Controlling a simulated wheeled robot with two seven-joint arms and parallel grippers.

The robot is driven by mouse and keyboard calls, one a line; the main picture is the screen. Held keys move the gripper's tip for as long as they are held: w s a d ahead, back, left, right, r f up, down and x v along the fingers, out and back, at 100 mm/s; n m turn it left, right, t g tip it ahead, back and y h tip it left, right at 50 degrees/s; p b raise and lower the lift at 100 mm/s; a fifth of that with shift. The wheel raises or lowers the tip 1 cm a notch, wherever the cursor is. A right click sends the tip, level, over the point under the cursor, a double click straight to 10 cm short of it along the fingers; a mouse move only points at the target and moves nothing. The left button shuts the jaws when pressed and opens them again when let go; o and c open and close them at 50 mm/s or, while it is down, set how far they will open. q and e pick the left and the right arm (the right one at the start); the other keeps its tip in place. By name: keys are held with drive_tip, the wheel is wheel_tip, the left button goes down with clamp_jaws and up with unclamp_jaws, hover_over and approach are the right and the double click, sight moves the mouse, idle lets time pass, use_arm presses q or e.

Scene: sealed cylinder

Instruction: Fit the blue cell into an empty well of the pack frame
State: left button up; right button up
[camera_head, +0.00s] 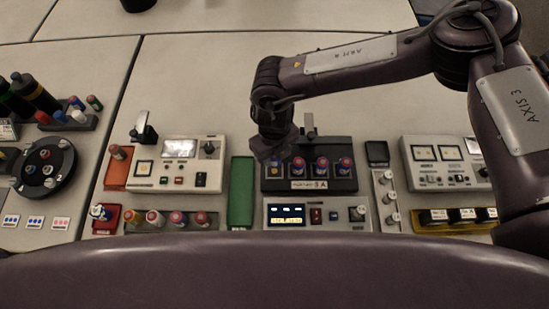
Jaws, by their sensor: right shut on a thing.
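The dark pack frame (310,185) stands right of the picture's middle, with its wells in a row. Several blue cells with reddish tops stand upright in it, one of them near the middle (321,167). My right gripper (274,156) reaches down over the left end of the frame and is shut. A small blue and yellow patch shows just below its fingers, at the leftmost well; the held blue cell is mostly hidden by the gripper. I cannot tell whether it is in the well or above it. My left gripper is not in view.
A green tray (241,190) lies left of the frame. A panel with a lit display (286,214) stands in front of it. A rack of coloured cells (153,217) is at front left. A white instrument box (178,163) stands left, another (445,162) right.

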sight(274, 164)
wheel_tip(274, 164, down, 5)
drive_tip(key=shift+r+p, duration=0.2)
drive_tip(key=shift+p, duration=0.3)
drive_tip(key=shift+f, duration=0.1)
drive_tip(key=shift+f+b, duration=0.35)
drive_tip(key=shift+b, duration=0.1)
drive_tip(key=o, duration=1)
drive_tip(key=shift+r, duration=0.1)
